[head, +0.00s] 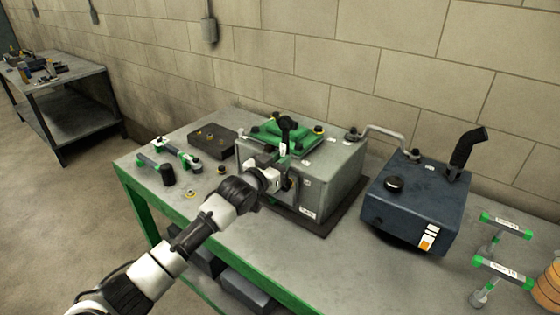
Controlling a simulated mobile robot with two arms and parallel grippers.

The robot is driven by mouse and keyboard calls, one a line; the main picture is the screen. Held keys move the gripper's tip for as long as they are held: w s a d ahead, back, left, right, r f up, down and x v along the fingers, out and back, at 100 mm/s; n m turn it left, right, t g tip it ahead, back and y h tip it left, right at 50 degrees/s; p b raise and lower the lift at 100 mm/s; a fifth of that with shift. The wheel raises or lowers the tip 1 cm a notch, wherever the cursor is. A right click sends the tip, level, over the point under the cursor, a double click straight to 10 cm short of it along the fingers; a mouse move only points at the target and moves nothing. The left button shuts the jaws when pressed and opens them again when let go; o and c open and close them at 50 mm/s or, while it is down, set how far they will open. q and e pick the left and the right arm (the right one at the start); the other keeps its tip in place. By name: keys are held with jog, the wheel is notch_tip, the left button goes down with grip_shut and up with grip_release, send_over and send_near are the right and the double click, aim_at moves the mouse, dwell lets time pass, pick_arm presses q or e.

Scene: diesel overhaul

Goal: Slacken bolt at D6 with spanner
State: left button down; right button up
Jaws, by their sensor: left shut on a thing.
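A grey engine block (332,180) stands on a dark mat on the green-edged workbench, with a green cover (290,138) on top. My left gripper (280,181) is at the block's left face, shut on what looks like the spanner (284,150). The spanner seems to stand upright, with a dark upper end in front of the green cover. The gripper and arm hide its lower end and part of that face. I cannot make out the bolt at D6 or whether the spanner is seated on it. My right gripper is not in view.
A dark blue tank (412,205) with a black spout stands right of the block, with a bent pipe (383,132) behind. Green-ended labelled holders (503,272) stand at far right. A dark tray (212,140) and small tools (168,174) lie at left. The front middle of the bench (330,262) is clear.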

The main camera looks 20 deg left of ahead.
pick_arm(q)
jog(key=shift+w+d+b, duration=0.2)
jog(key=shift+w+b, duration=0.2)
jog(key=shift+w+d, duration=0.1)
jog(key=shift+w, duration=0.35)
jog(key=shift+w+a+n, duration=0.1)
jog(key=shift+a+n, duration=0.5)
jog(key=shift+n, duration=0.1)
jog(key=shift+d, duration=0.15)
jog(key=c, duration=1.7)
grip_release()
grip_shut()
